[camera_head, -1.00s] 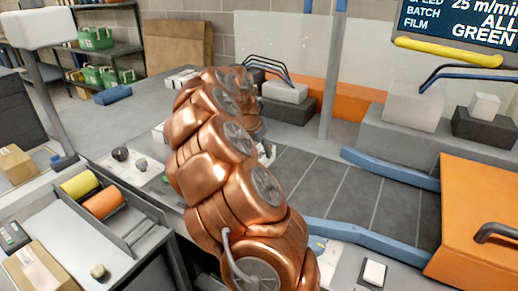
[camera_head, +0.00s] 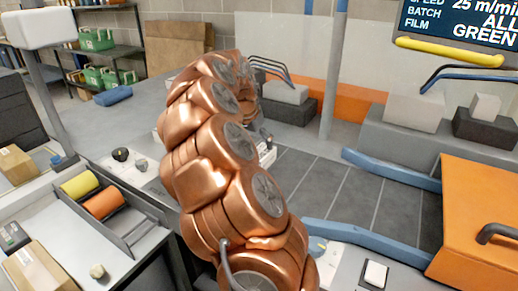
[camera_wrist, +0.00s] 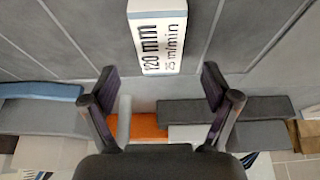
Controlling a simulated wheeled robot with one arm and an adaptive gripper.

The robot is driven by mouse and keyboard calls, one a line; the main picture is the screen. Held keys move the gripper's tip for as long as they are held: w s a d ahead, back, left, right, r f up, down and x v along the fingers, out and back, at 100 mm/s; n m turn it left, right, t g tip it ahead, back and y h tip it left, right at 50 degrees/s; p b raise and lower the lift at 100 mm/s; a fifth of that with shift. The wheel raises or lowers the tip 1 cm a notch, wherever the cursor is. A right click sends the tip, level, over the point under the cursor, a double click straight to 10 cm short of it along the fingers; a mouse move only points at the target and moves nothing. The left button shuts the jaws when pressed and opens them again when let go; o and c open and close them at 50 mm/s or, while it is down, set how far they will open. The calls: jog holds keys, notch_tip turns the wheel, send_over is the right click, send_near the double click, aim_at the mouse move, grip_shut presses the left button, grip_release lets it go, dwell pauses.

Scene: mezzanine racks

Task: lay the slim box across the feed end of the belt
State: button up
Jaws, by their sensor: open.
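The belt (camera_head: 350,195) is a dark grey surface with pale seam lines, right of my copper arm in the head view; it also fills the top of the wrist view (camera_wrist: 70,35). A white block (camera_wrist: 158,40) printed "120 mm 25 m/min" shows ahead of my gripper. I cannot tell whether it is the slim box or a sign; no other thing clearly matches the slim box. My gripper (camera_wrist: 160,98) is open, with nothing between its fingers. In the head view my arm hides the gripper.
Blue rails (camera_head: 375,240) flank the belt. An orange cover (camera_head: 480,215) stands at the right. Grey blocks (camera_head: 405,112) lie behind. Cardboard boxes (camera_head: 38,268) and yellow and orange rolls (camera_head: 104,203) are at the left.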

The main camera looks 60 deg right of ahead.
jog(key=v, duration=0.7)
jog(key=shift+a+r, duration=0.1)
jog(key=shift+a, duration=0.05)
jog(key=s+a+f+n+y, duration=0.15)
jog(key=a+n, duration=0.25)
jog(key=a, duration=0.9)
jog(key=s+a+f+n+y, duration=0.1)
jog(key=s+a+f+n, duration=0.15)
jog(key=a, duration=1.15)
jog(key=s+a+f+n+g+y, duration=0.1)
jog(key=s+a+f+n, duration=0.3)
jog(key=s+a, duration=0.3)
jog(key=s+a+f+n+y, duration=0.1)
jog(key=s+a+f+n, duration=0.3)
jog(key=s+a+n, duration=0.3)
jog(key=s+a, duration=0.1)
jog(key=a, duration=0.1)
jog(key=shift+s+a+f+g, duration=0.2)
jog(key=shift+a+f+g, duration=0.15)
jog(key=shift+f+g, duration=0.05)
